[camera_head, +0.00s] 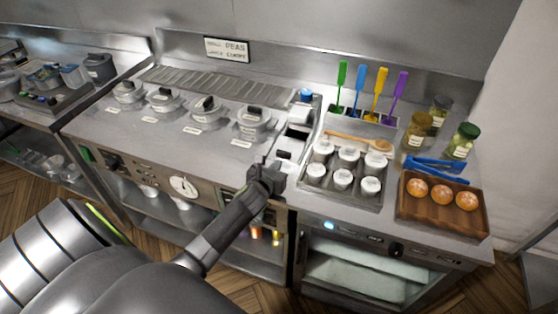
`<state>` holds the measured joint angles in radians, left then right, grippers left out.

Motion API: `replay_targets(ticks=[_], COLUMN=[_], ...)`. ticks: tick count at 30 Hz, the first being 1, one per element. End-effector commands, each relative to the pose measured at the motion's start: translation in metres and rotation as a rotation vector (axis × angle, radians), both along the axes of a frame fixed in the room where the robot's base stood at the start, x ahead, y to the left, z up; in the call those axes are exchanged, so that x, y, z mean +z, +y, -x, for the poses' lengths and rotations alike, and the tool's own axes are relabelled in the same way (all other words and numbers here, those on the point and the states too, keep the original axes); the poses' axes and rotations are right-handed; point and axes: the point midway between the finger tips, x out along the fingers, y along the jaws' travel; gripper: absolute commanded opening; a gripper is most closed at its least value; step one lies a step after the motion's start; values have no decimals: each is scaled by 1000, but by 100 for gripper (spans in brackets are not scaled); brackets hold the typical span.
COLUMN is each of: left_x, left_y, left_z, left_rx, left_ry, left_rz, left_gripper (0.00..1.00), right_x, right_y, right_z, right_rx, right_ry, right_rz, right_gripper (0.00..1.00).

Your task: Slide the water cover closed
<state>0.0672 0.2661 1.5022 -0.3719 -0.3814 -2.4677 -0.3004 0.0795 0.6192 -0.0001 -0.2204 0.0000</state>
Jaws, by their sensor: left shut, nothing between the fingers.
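The water cover seems to be the small pale panel (299,130) in the narrow well strip between the pots and the tray of white jars. Dark gaps show beside it, and its exact edges are too small to make out. My left gripper (272,168) is shut and empty at the front end of this strip, by the counter's front edge. It hides part of the strip's near end. I cannot tell whether it touches the cover. My right gripper is not in view.
Several lidded pots (252,124) stand left of the strip. A metal tray (341,201) of white jars lies close on the right, with colored spatulas (377,90) behind. A wooden tray (443,222) of orange balls is further right. A blue-topped item (306,95) stands at the strip's far end.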

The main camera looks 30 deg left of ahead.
Motion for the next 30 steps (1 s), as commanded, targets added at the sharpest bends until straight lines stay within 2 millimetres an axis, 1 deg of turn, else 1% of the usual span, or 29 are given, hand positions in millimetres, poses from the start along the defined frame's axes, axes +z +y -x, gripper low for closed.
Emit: replay_targets(ticks=[1, 3, 8, 20, 23, 26, 30], left_x=[2, 1, 1, 1, 0, 0, 0], left_y=[2, 3, 6, 6, 7, 10, 16], left_z=[-7, -14, -23, -25, -30, -42, -67], left_rx=[0, 0, 0, 0, 0, 0, -1], left_ry=[-1, -1, -1, 0, 0, -1, -1], left_rz=[-1, -1, 0, 0, 0, -1, -1], left_gripper=[0, 0, 0, 0, 0, 0, 0], right_x=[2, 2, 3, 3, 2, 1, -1], right_y=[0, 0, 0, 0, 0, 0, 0], right_z=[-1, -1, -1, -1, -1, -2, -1], right_rx=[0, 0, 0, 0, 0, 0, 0], right_ry=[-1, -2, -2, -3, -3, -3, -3], right_rz=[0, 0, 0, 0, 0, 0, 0], right_gripper=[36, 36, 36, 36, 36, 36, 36])
